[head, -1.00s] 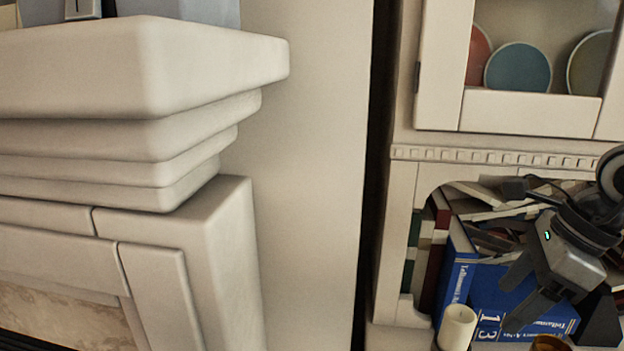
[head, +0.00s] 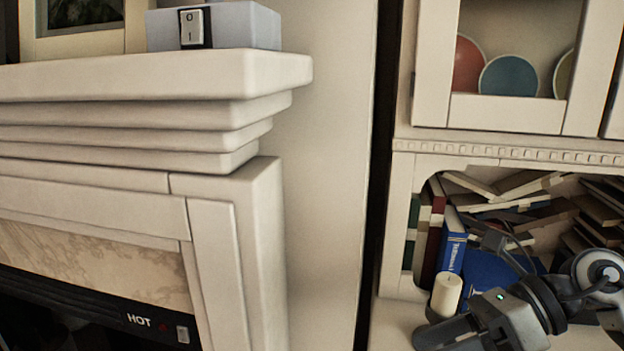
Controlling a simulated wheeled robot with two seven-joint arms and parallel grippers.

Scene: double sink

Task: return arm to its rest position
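My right gripper (head: 445,333) is at the bottom right of the head view, its arm coming in from the right. It is in front of the bookshelf, beside a white candle (head: 446,296). One dark finger points left, and the lower part is cut off by the picture's edge, so I cannot see how far the fingers are apart. I see nothing held in it. My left gripper and arm are not in view.
A white fireplace surround (head: 230,230) with a mantel (head: 150,78) fills the left, with a light switch box (head: 230,27) on top. Right of it is a white cabinet (head: 400,215) with plates (head: 508,76) above and books (head: 452,245) below. Bare wall lies between.

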